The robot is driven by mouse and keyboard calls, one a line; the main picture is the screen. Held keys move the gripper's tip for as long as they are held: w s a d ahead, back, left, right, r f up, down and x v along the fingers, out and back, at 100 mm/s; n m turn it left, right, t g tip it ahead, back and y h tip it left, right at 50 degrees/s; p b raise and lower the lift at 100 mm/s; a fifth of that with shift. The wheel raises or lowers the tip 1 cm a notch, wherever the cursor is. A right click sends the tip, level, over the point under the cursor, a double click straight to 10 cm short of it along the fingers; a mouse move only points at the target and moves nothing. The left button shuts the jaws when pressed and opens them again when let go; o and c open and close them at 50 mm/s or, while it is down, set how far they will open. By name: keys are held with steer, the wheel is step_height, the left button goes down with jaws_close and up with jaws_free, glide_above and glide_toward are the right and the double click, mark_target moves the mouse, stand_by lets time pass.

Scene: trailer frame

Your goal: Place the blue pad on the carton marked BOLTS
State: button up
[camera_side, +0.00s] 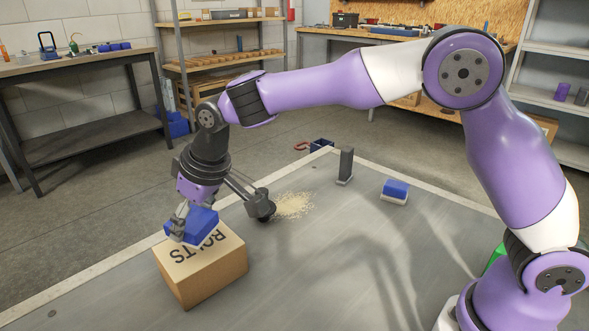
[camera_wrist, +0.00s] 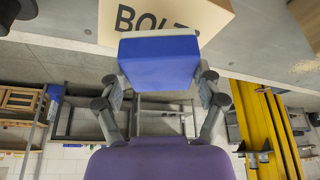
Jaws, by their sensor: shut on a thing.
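The carton (camera_side: 200,275) is a brown box standing on the grey work surface, with black BOLTS lettering on its top. Its lettered top also shows at the upper edge of the wrist view (camera_wrist: 220,14). My gripper (camera_side: 187,220) is shut on the blue pad (camera_side: 203,224), which overlaps the far left part of the carton's top in the side view. The pad hides some of the lettering. In the wrist view the pad (camera_wrist: 158,62) sits between the fingers. I cannot tell whether the pad touches the carton or hangs just above it.
A blue-topped block with a pale base (camera_side: 395,190) and a dark upright block (camera_side: 345,166) stand farther back on the surface (camera_side: 310,270). Pale shavings (camera_side: 293,206) lie near my wrist. The surface right of the carton is clear.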

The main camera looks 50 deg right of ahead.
steer(key=shift+f, duration=1.25)
steer(key=shift+f, duration=0.1)
steer(key=o, duration=1.1)
steer(key=shift+c, duration=0.2)
steer(key=v, duration=1.2)
steer(key=s+d+f+m+t+h, duration=0.1)
steer(key=s+d+m, duration=0.3)
steer(key=s+d, duration=1.3)
steer(key=shift+s+f+h, duration=0.25)
steer(key=shift+f+h, duration=0.15)
steer(key=shift+f, duration=0.3)
